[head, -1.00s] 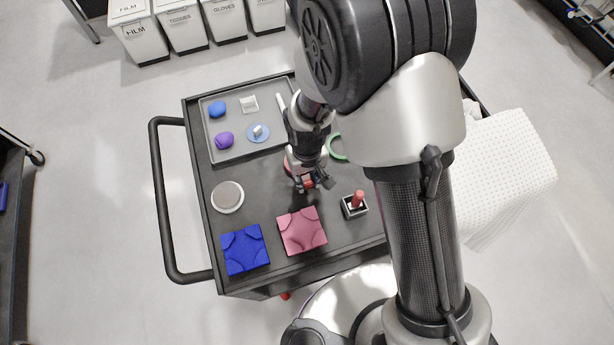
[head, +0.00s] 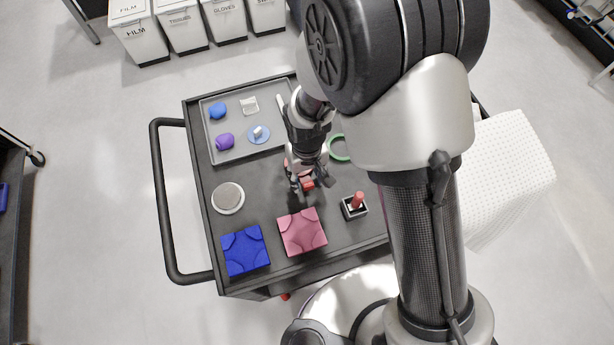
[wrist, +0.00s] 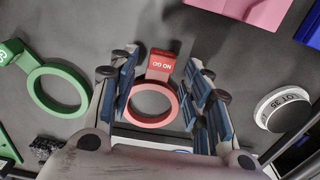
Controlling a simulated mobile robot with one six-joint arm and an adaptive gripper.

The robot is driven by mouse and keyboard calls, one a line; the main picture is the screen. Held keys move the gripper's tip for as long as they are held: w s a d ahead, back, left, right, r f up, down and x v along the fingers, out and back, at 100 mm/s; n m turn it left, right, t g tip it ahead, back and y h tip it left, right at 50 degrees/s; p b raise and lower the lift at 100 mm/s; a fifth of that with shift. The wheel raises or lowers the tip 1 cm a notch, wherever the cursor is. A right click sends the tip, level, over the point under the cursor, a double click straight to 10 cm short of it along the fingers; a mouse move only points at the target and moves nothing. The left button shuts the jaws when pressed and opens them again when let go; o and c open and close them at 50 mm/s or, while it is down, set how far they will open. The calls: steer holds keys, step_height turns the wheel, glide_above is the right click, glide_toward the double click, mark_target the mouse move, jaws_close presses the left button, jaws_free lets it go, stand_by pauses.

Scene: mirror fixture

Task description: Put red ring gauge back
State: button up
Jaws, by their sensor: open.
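The red ring gauge (wrist: 152,101) has a tab with "NO GO" lettering and shows between my fingers in the wrist view. It appears to lie on the dark cart top. In the head view only its red tab (head: 308,185) shows clearly below my gripper (head: 309,187); my arm hides much of the rest. My gripper (wrist: 160,98) is open, with its blue-padded fingers on both sides of the ring and visible gaps. A green ring gauge (wrist: 58,91) lies to the left in the wrist view; it is partly hidden behind my arm in the head view (head: 340,148).
A red plug in a small dark block (head: 354,207) stands right of my gripper. A pink block (head: 301,232), a blue block (head: 245,250) and a round white-rimmed disc (head: 228,198) sit on the cart. A grey tray (head: 232,153) holds small parts at the back left.

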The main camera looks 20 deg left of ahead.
step_height(320, 180, up, 10)
steer(key=p, duration=0.2)
steer(key=shift+r+p, duration=0.25)
steer(key=shift+p, duration=0.05)
steer(key=w+d+r+m+t, duration=0.2)
steer(key=d+r+m, duration=0.2)
steer(key=d+r, duration=1.1)
steer(key=s+d+r+m+t, duration=0.2)
steer(key=s+d+r+m, duration=0.2)
steer(key=s+d+r, duration=0.5)
steer(key=s+d, duration=0.1)
steer(key=d, duration=0.2)
steer(key=shift+s+d+t, duration=0.3)
steer(key=shift+s, duration=0.05)
